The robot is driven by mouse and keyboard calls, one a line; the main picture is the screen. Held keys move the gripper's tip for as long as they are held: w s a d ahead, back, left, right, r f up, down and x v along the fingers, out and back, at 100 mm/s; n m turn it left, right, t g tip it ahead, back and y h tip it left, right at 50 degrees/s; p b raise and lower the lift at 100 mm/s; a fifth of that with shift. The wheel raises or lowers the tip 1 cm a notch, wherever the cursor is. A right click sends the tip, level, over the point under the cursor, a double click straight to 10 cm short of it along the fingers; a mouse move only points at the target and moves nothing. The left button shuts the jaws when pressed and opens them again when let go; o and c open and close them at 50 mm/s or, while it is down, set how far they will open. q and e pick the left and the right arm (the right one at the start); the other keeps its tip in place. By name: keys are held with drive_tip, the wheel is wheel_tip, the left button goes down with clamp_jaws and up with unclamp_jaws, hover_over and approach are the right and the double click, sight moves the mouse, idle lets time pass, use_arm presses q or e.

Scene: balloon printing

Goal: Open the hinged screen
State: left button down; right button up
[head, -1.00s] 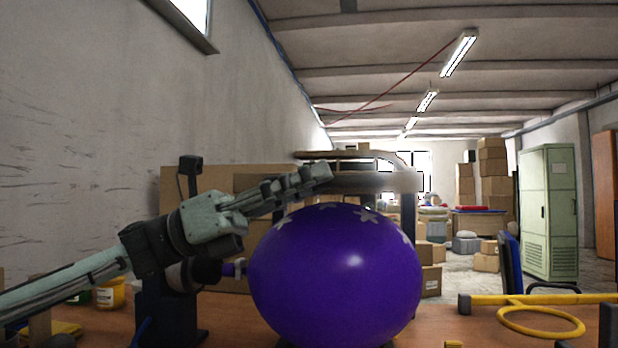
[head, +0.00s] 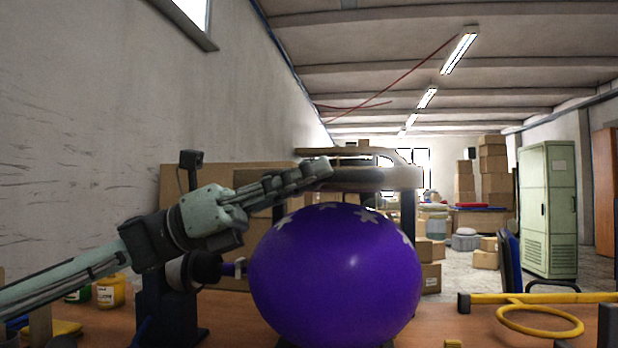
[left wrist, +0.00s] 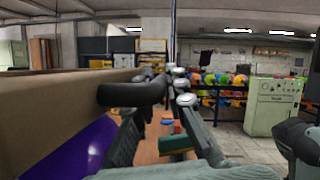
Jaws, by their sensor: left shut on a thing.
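The hinged screen (head: 385,178) shows as a wooden frame held up roughly level above the purple balloon (head: 335,280), which has pale star prints near its top. My left gripper (head: 318,170) reaches in from the left to the screen's front edge. In the left wrist view, the gripper (left wrist: 155,88) is shut on a black rounded handle (left wrist: 130,94) at the edge of the screen's wooden side (left wrist: 60,98). The exact finger contact is partly hidden. The purple balloon also shows in the left wrist view (left wrist: 75,152), below the screen. My right gripper does not show.
The wooden table (head: 440,325) carries yellow and green paint pots (head: 110,291) at left and a yellow bar with a ring (head: 540,318) at right. A dark blue chair (head: 510,262) and a green cabinet (head: 548,210) stand beyond. A wall runs along the left.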

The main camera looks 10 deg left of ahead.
use_arm(q)
drive_tip(key=r+n+p, duration=0.1)
drive_tip(key=r, duration=0.1)
drive_tip(key=r+t+p, duration=0.1)
drive_tip(key=r+p, duration=0.1)
drive_tip(key=r, duration=0.1)
drive_tip(key=r+n+p, duration=0.1)
drive_tip(key=r, duration=0.1)
drive_tip(key=shift+w+r+n+p, duration=0.3)
drive_tip(key=shift+r, duration=0.1)
drive_tip(key=w+r+n+t+y, duration=0.1)
drive_tip(key=w+r+n, duration=0.2)
drive_tip(key=r, duration=0.5)
drive_tip(key=w+r+n+t+y, duration=0.1)
drive_tip(key=w+r+n+t, duration=0.1)
drive_tip(key=r, duration=0.6)
drive_tip(key=shift+w+n+p, duration=0.45)
drive_tip(key=shift+w+n, duration=0.45)
drive_tip(key=shift+w, duration=0.15)
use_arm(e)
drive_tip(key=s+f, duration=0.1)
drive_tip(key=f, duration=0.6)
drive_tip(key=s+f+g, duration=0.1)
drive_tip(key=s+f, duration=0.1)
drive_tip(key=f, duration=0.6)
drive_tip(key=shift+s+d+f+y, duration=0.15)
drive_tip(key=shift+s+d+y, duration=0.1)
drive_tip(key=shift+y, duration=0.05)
